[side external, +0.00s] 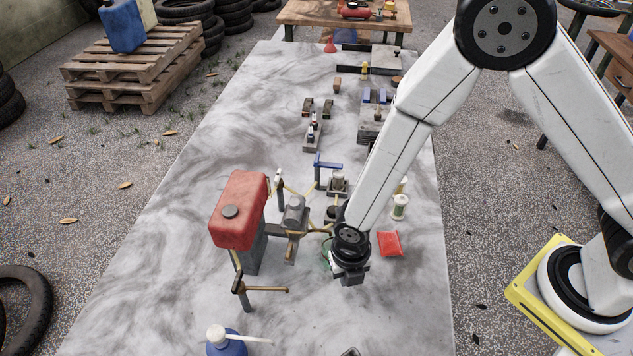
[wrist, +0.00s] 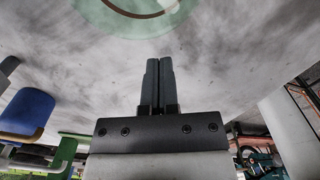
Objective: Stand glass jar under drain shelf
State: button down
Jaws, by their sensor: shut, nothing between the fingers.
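A pale green glass rim, apparently the glass jar (wrist: 132,8), shows at the top edge of the wrist view, cut off by the frame. In the side view a greenish glass edge (side external: 325,257) shows just left of my wrist, mostly hidden. My gripper (side external: 350,279) is low over the marble table. In the wrist view my gripper (wrist: 159,62) has its two dark fingers together and empty, apart from the jar in the picture. I cannot tell for certain which part is the drain shelf; a small blue bracket (side external: 327,164) stands farther back.
A red tank (side external: 239,210) on a grey block, with brass pipes and a grey cylinder (side external: 294,214), stands left of my gripper. A red packet (side external: 389,243) and a white-green spool (side external: 400,206) lie right. A blue bottle (side external: 226,343) is at the front. The marble table (side external: 400,310) is mostly clear at front right.

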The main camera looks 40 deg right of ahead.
notch_tip(320, 180, up, 9)
dwell(0.7)
jog(key=d+r+m+t, duration=0.1)
jog(key=d+r+m, duration=0.2)
jog(key=d+m, duration=0.3)
jog(key=d+r+m, duration=0.2)
jog(key=d+m, duration=0.5)
jog(key=m, duration=0.8)
jog(key=s+d+r+m+t, duration=0.1)
jog(key=d+r+m, duration=0.2)
jog(key=d+m, duration=0.3)
jog(key=m, duration=0.4)
jog(key=shift+d+r+m+t, duration=0.2)
jog(key=shift+r+m+t, duration=0.1)
jog(key=shift+r, duration=0.05)
